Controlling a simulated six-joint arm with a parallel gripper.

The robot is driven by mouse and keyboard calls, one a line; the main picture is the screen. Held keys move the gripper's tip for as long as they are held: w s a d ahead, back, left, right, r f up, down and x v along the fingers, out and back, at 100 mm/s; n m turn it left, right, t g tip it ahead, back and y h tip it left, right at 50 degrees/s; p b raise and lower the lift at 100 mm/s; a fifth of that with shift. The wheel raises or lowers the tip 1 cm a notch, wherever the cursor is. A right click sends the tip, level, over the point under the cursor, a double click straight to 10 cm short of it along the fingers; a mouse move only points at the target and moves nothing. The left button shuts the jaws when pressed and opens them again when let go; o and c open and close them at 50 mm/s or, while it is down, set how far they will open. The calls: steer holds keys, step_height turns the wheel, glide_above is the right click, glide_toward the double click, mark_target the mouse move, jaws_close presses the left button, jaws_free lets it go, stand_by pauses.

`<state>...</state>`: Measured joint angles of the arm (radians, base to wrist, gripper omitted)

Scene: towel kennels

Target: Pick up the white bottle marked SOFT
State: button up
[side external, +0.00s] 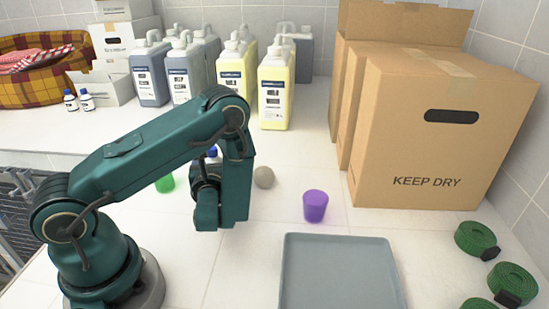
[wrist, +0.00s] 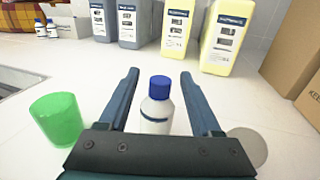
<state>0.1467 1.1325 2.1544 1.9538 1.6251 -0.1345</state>
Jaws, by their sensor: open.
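A small white bottle (wrist: 155,115) with a blue cap stands upright between the two fingers of my gripper (wrist: 158,76) in the wrist view. My gripper is open, with a gap on both sides of the bottle. Its label is partly cut off by the gripper body, so I cannot read any marking. In the side view only its blue cap (side external: 212,151) shows behind my arm. Two similar small white bottles with blue caps, one at the left (side external: 70,101) and one beside it (side external: 86,100), stand far back; their labels are too small to read.
A green cup (wrist: 57,118) is left of my gripper and a greyish ball (wrist: 248,146) is right. A purple cup (side external: 315,206), grey tray (side external: 340,275) and cardboard box (side external: 440,150) lie further right. Large jugs (side external: 277,90) stand behind. Green coiled straps (side external: 475,238) lie front right.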

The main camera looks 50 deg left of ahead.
jaws_close()
